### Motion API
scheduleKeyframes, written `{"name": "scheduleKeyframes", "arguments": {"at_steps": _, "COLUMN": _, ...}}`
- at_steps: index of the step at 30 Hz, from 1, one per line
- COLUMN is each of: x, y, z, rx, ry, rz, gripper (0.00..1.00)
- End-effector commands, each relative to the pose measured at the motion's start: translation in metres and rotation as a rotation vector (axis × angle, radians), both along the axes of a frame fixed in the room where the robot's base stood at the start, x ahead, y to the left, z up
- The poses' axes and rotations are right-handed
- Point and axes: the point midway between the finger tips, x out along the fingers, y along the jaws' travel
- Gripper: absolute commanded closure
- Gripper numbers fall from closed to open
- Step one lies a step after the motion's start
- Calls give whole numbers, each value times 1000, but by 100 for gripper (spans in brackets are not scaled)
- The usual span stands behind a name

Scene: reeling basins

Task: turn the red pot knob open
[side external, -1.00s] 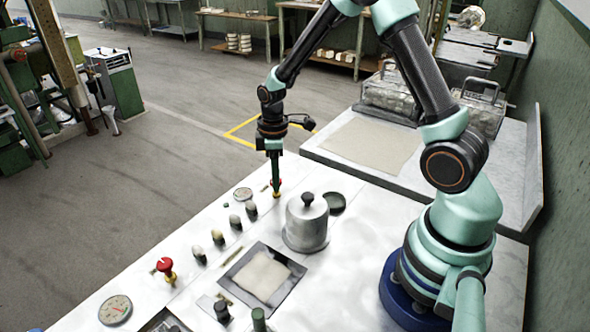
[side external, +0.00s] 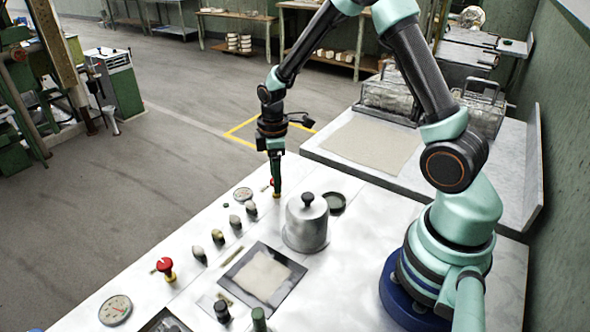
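My gripper (side external: 276,190) points straight down at the far end of the white counter, right at a small red knob (side external: 271,182) on a brass stem. The finger in front hides most of this knob; only a bit of red shows at its left side. I cannot tell whether the fingers are shut on it. A second red knob (side external: 165,267) on a brass base stands clear near the counter's left edge. A grey metal pot (side external: 306,229) with a dark lid knob stands to the right of my gripper.
Round gauges (side external: 115,310) lie at the near left and beside my gripper. A square basin (side external: 232,276) sits in front of the pot. A dark round dish (side external: 335,203) is behind it.

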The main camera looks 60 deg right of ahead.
Motion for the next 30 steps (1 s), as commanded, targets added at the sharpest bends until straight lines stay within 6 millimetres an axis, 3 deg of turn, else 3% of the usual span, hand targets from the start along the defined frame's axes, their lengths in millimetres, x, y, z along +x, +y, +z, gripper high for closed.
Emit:
{"name": "scheduleKeyframes", "arguments": {"at_steps": 7, "x": 0, "y": 0, "z": 1, "rx": 0, "ry": 0, "rz": -1, "gripper": 31}}
{"name": "scheduleKeyframes", "arguments": {"at_steps": 11, "x": 1, "y": 0, "z": 13, "rx": -1, "ry": -4, "rz": -1, "gripper": 31}}
{"name": "scheduleKeyframes", "arguments": {"at_steps": 24, "x": 1, "y": 0, "z": 96, "rx": -1, "ry": -4, "rz": 0, "gripper": 31}}
{"name": "scheduleKeyframes", "arguments": {"at_steps": 30, "x": 0, "y": 0, "z": 117, "rx": -1, "ry": -2, "rz": 0, "gripper": 31}}
